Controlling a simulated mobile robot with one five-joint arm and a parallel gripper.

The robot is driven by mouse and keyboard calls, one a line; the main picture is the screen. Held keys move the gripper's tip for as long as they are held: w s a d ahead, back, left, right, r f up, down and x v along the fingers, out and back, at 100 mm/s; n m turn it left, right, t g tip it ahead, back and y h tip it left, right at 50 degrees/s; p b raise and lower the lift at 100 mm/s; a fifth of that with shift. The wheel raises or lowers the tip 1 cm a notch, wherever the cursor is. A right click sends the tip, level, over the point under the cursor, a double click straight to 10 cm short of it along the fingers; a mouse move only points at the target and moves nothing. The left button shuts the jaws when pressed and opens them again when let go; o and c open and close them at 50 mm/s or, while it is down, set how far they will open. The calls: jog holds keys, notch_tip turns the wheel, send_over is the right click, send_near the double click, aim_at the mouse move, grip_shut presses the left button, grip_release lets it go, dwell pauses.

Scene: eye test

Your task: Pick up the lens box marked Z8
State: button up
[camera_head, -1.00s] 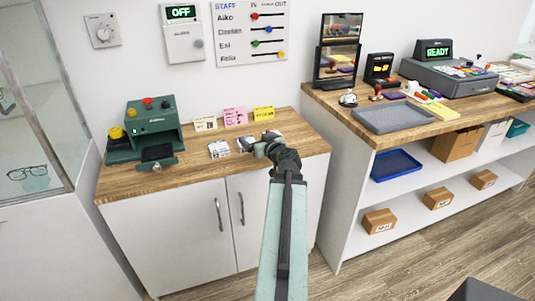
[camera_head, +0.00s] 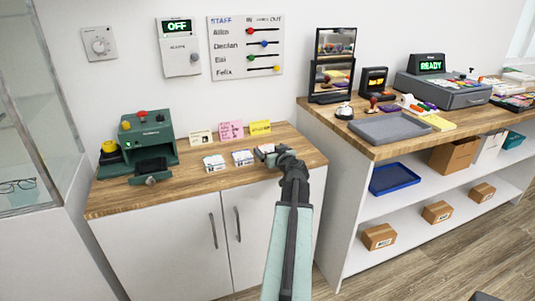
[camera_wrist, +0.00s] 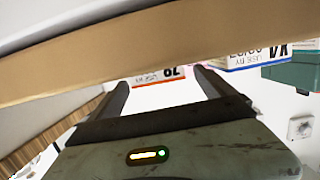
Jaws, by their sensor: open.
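Several small white lens boxes stand in a row on the wooden cabinet top. They include a left one (camera_head: 214,163), a middle one (camera_head: 243,157) and a right one (camera_head: 264,149). My gripper (camera_head: 276,155) is open at the right box and hides part of it. In the wrist view, which is upside down, a box with a red stripe (camera_wrist: 160,76) shows between the two open fingers (camera_wrist: 163,82). Its inverted mark looks like Z8 but is partly cut off. A box with a blue stripe (camera_wrist: 245,60) stands outside the fingers, to the right. I cannot tell if the fingers touch anything.
A green machine (camera_head: 147,145) stands at the cabinet's left. Yellow (camera_head: 260,128), pink (camera_head: 231,131) and cream (camera_head: 201,138) cards stand behind the boxes. A higher counter with a grey tray (camera_head: 390,127) is at the right. The cabinet's wooden top (camera_head: 125,195) is bare along its front left.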

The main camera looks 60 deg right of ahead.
jog(key=shift+w+d+f, duration=0.1)
jog(key=shift+w+d, duration=0.1)
jog(key=shift+w, duration=0.1)
jog(key=c, duration=1.5)
jog(key=shift+o, duration=0.2)
